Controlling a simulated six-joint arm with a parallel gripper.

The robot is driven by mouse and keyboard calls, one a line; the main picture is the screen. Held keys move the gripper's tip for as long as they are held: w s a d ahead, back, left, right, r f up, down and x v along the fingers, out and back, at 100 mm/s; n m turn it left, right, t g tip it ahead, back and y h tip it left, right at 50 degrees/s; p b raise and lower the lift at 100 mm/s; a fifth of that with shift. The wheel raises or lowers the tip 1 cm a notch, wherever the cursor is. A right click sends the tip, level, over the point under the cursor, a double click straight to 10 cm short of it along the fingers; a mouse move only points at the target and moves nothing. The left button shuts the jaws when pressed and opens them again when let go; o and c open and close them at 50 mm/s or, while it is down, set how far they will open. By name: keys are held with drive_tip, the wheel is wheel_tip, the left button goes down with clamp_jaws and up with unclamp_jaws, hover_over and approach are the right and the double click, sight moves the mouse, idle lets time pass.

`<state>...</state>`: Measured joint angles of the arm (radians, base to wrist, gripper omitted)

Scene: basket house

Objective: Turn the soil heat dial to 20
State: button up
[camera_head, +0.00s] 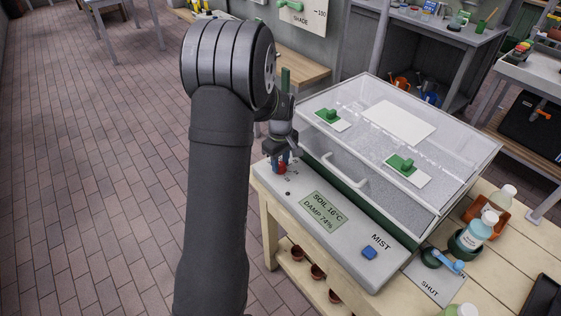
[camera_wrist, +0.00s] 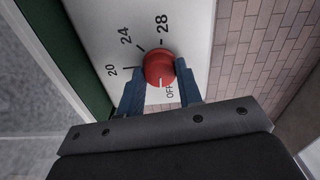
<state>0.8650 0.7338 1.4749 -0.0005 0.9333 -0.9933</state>
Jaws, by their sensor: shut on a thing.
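The soil heat dial (camera_wrist: 159,67) is a red knob on a pale panel, marked OFF, 20, 24 and 28 in the wrist view. A short white mark on the knob is on its near side, toward OFF. My gripper (camera_wrist: 160,82) is shut on the dial, with one blue finger on each side of it. In the head view my gripper (camera_head: 281,161) points down at the panel's far left corner, and the red dial (camera_head: 282,169) shows only partly between its fingers. The display (camera_head: 323,211) reads SOIL 16°C and DAMP 74%.
A clear-lidded propagator (camera_head: 440,130) with a white handle stands right behind the panel. A blue MIST button (camera_head: 369,253) is at the panel's near right. Open brick floor lies left.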

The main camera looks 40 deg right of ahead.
drive_tip(key=m, duration=0.4)
drive_tip(key=shift+m, duration=0.3)
drive_tip(key=m, duration=0.3)
drive_tip(key=shift+m, duration=0.3)
drive_tip(key=m, duration=0.4)
drive_tip(key=shift+m, duration=2.2)
drive_tip(key=o, duration=1)
